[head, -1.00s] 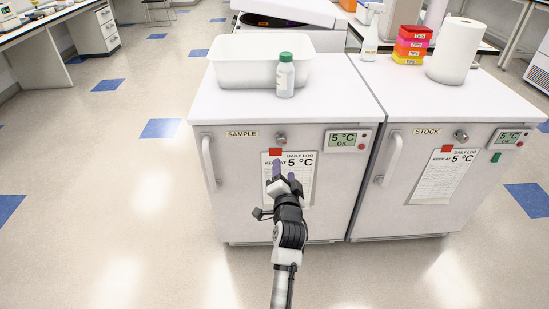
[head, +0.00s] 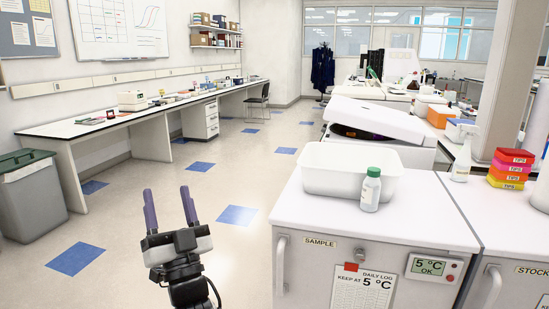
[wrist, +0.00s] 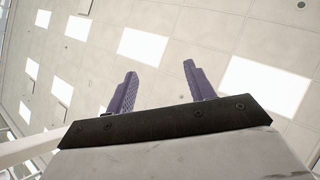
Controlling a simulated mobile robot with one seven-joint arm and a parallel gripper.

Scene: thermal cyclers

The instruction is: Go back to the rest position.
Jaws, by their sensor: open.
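My gripper (head: 170,209) is at the lower left of the head view, with its two purple fingers pointing up and spread apart. It is open, and nothing is between the fingers. It is left of the SAMPLE fridge (head: 312,268) and apart from it, over open floor. In the wrist view the same two fingers (wrist: 158,88) stand apart and empty against the ceiling.
The SAMPLE fridge carries a white tub (head: 325,178) and a green-capped bottle (head: 370,191). The STOCK fridge (head: 512,285) stands right of it. A long bench (head: 90,128) and a grey bin (head: 30,200) are at left. The floor between (head: 225,178) is clear.

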